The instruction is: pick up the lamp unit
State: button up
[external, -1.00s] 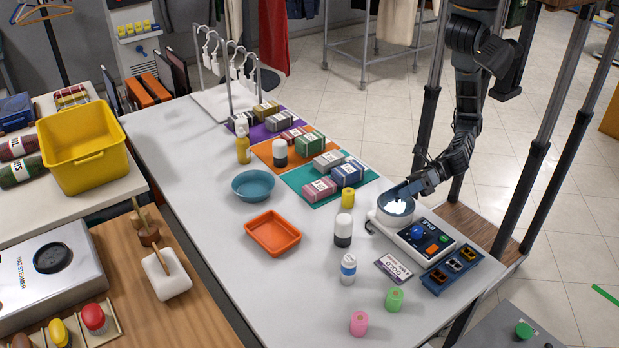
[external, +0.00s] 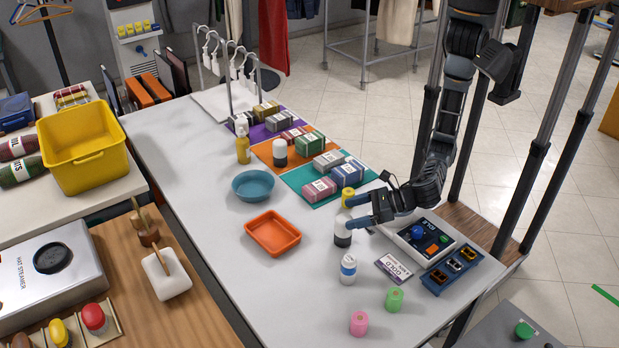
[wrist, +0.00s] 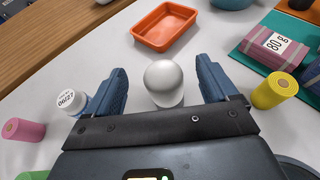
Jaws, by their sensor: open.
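No thing is labelled as the lamp unit. A white dome-topped unit with a dark lower band (external: 342,239) stands upright on the white counter, its top partly covered by my gripper (external: 353,212). In the wrist view, the white dome (wrist: 168,84) lies between the two blue fingers of my gripper (wrist: 162,66). The fingers are wide apart, with gaps on both sides of the dome. My gripper is open and empty.
A white bottle (external: 348,268) and a yellow cylinder (external: 348,196) stand close on either side. An orange tray (external: 272,233) and blue bowl (external: 253,186) lie to the left. Pink (external: 358,323) and green (external: 394,299) rolls stand in front.

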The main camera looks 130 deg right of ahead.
aim_at(338, 223)
jog(key=w+d+f, duration=0.2)
jog(key=f, duration=0.1)
jog(key=w+d+f, duration=0.1)
jog(key=shift+w+f, duration=0.25)
jog(key=shift+w, duration=0.05)
jog(key=c, duration=1.1)
jog(key=shift+r, duration=0.15)
